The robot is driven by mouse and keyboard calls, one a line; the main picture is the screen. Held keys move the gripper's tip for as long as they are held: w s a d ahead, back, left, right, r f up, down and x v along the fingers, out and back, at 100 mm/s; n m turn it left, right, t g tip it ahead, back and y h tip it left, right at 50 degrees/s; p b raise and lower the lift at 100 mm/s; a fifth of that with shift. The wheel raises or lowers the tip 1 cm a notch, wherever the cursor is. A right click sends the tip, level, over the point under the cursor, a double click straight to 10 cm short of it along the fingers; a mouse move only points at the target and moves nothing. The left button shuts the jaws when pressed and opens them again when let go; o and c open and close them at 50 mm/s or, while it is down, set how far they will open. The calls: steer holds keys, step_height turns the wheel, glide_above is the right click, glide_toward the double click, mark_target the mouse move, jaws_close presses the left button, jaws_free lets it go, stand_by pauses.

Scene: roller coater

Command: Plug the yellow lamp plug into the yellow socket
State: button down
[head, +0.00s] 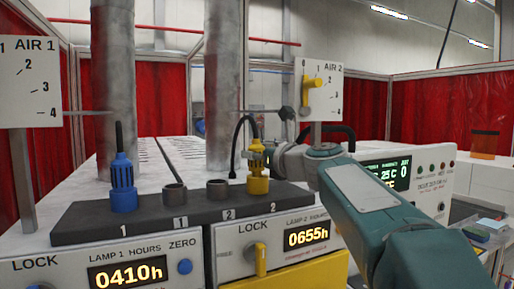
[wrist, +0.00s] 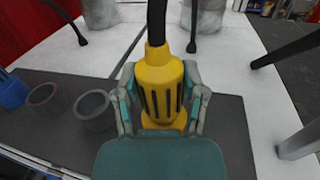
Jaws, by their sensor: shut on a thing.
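The yellow lamp plug (head: 256,157), with a black cable curving up and left, stands upright at the right end of the dark socket strip. My gripper (head: 266,156) reaches it from the right. In the wrist view my gripper (wrist: 163,95) has a finger on each side of the ribbed yellow plug (wrist: 158,75) and is shut on it. The yellow socket (head: 258,186) is directly under the plug. In the wrist view a yellow base (wrist: 150,123) shows below the plug, partly hidden by my gripper. I cannot tell how deep the plug sits.
A blue plug (head: 123,185) stands at the strip's left end. Two empty grey sockets (head: 175,194) lie between the plugs. A yellow lock handle (head: 261,259) is on the front panel. Metal pipes (head: 224,90) and a yellow-handled AIR 2 panel (head: 322,90) rise behind.

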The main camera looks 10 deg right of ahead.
steer(key=shift+f, duration=0.7)
stand_by(1.1)
steer(key=shift+c, duration=0.4)
jaws_free()
steer(key=v, duration=1.2)
step_height(320, 180, up, 10)
stand_by(1.0)
